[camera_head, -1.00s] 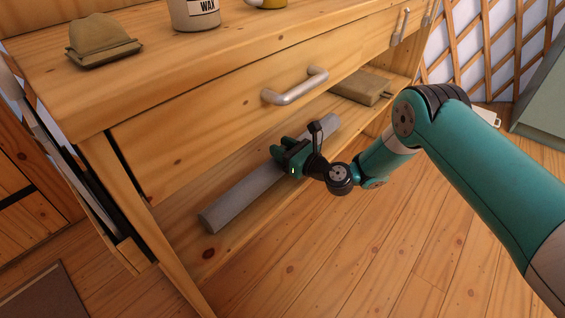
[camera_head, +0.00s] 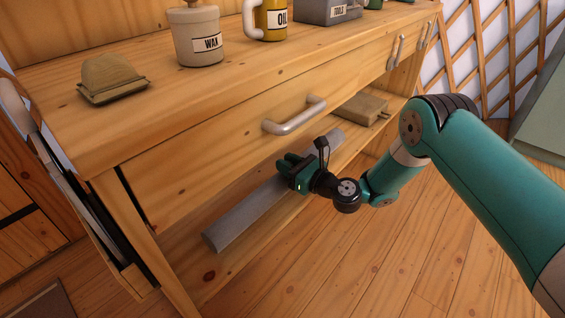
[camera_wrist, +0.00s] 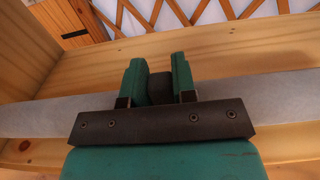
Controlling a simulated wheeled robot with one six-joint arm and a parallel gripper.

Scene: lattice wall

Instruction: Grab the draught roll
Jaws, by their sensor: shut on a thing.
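The draught roll is a long grey cylinder (camera_head: 245,217) at the lower shelf of the wooden bench, below the drawer. It lies along the shelf, its near end at the lower left. My gripper (camera_head: 292,172) is shut around it, right of its middle. In the wrist view the roll (camera_wrist: 285,96) runs across the picture on both sides of my gripper (camera_wrist: 158,80). The part between the fingers is largely hidden. I cannot tell for sure whether the roll touches the shelf.
The drawer (camera_head: 225,150) with its metal handle (camera_head: 295,116) overhangs the roll closely. A flat brown object (camera_head: 361,110) lies farther along the shelf. A butter dish (camera_head: 112,80), wax pot (camera_head: 197,38) and oil mug (camera_head: 270,20) stand on top. The floor (camera_head: 390,260) in front is clear.

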